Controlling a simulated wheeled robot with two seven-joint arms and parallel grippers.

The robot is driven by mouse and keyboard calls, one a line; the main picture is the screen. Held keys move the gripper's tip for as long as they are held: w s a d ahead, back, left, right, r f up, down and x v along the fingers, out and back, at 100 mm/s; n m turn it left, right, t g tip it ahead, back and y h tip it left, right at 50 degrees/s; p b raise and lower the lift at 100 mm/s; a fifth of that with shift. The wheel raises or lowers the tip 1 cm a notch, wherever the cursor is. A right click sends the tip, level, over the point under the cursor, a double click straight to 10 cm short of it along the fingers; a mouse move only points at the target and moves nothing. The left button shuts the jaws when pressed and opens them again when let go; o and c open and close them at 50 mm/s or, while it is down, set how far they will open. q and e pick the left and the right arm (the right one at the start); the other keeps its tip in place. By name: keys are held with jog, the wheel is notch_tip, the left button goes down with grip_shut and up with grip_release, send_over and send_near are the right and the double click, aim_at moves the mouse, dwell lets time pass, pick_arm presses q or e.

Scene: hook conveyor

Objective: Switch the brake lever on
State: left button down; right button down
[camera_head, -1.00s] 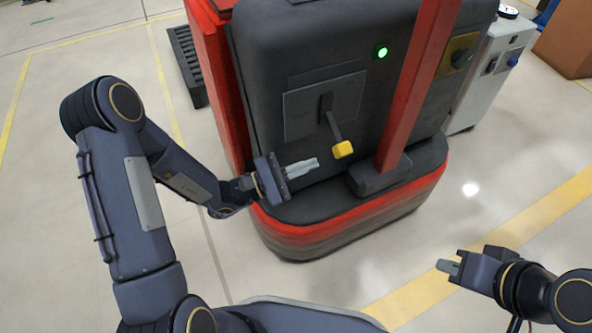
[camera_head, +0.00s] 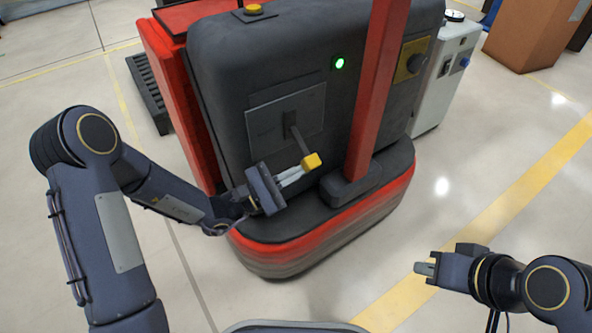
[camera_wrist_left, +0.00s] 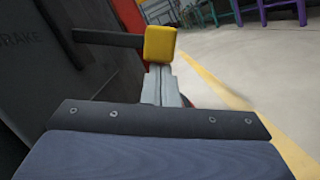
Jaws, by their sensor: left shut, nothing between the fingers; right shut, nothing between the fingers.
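The brake lever is a dark bar with a yellow knob (camera_head: 312,162) on a dark plate (camera_head: 262,118) on the machine's front. In the head view the bar slants down and to the right from its pivot. In the left wrist view the yellow knob (camera_wrist_left: 160,43) stands just beyond my fingertips, and part of the word "BRAKE" shows on the plate. My left gripper (camera_head: 299,172) is shut and empty, its tips right below the knob; I cannot tell whether they touch it. My right gripper (camera_head: 425,268) is shut and empty, away from the machine at lower right.
A red post (camera_head: 374,95) rises right of the lever, from a dark foot (camera_head: 350,188) on the machine's base. A green light (camera_head: 339,63) glows above. A grey cabinet (camera_head: 445,75) stands at the right. Open floor lies in front and to the right.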

pick_arm(q)
jog(key=shift+s+d+r+n+p, duration=0.1)
jog(key=shift+s+r+n+p, duration=0.1)
jog(key=shift+r+n+p, duration=0.15)
jog(key=shift+s+d+r+n+t+p, duration=0.3)
jog(key=shift+r+n+t+p, duration=0.15)
jog(key=shift+n+p, duration=0.35)
notch_tip(320, 180, up, 10)
jog(key=f+n+t+y+p, duration=0.1)
jog(key=n+t+y+p, duration=0.2)
jog(key=n+p, duration=1.2)
send_over(308, 151)
jog(key=s+p, duration=0.3)
jog(key=s, duration=0.2)
jog(key=shift+w+r+m, duration=0.1)
jog(key=shift+r+m, duration=0.15)
jog(key=shift+m, duration=1.1)
jog(key=shift+a, duration=0.2)
